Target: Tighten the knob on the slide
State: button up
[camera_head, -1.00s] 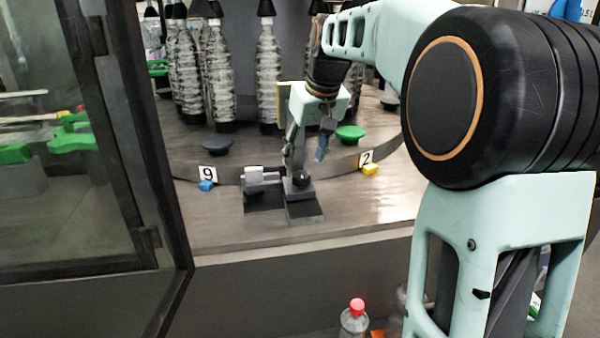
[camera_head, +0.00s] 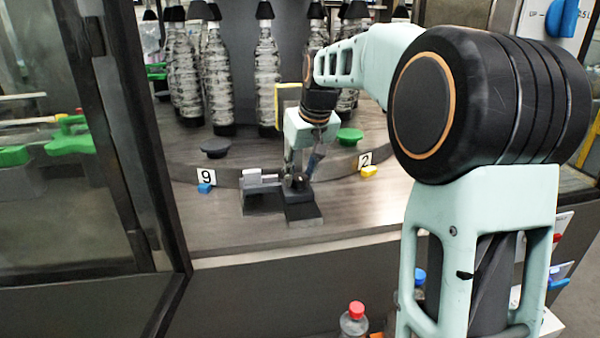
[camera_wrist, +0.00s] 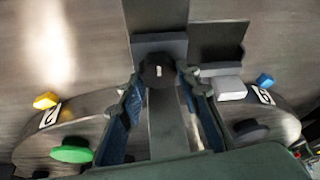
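The slide (camera_head: 301,212) is a dark grey block unit on the machine's front ledge, with a lighter grey block (camera_head: 262,180) at its left. Its dark round knob (camera_wrist: 158,72) shows in the wrist view, between the tips of my gripper (camera_wrist: 160,82). In the head view my gripper (camera_head: 301,178) points down at the slide and its fingers largely hide the knob. The fingers stand on either side of the knob with what look like narrow gaps, so my gripper appears open. Whether a fingertip touches the knob is hard to tell.
Several ribbed bottles (camera_head: 216,80) stand on the round table behind. A grey cap (camera_head: 215,149) and a green cap (camera_head: 350,136) flank my gripper. Blue (camera_head: 205,188) and yellow (camera_head: 369,172) pieces sit by labels 9 and 2. A dark frame (camera_head: 150,150) stands at left.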

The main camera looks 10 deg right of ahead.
jog(key=shift+c, duration=1.1)
jog(key=shift+m, duration=0.3)
jog(key=m, duration=0.1)
jog(key=m+h+p, duration=0.1)
jog(key=shift+a+r+m, duration=0.1)
jog(key=shift+a+m, duration=0.1)
jog(key=shift+m, duration=0.1)
jog(key=m+h+p, duration=0.1)
jog(key=m+h, duration=0.1)
jog(key=m, duration=0.3)
jog(key=shift+m, duration=0.3)
jog(key=m+p, duration=0.1)
jog(key=m, duration=0.1)
jog(key=m+g+h+p, duration=0.1)
jog(key=m, duration=0.1)
jog(key=shift+w+h, duration=0.1)
jog(key=shift+h, duration=0.2)
jog(key=shift+m+g+h+p, duration=0.4)
jog(key=shift+m+g+p, duration=0.6)
jog(key=shift+m, duration=1.1)
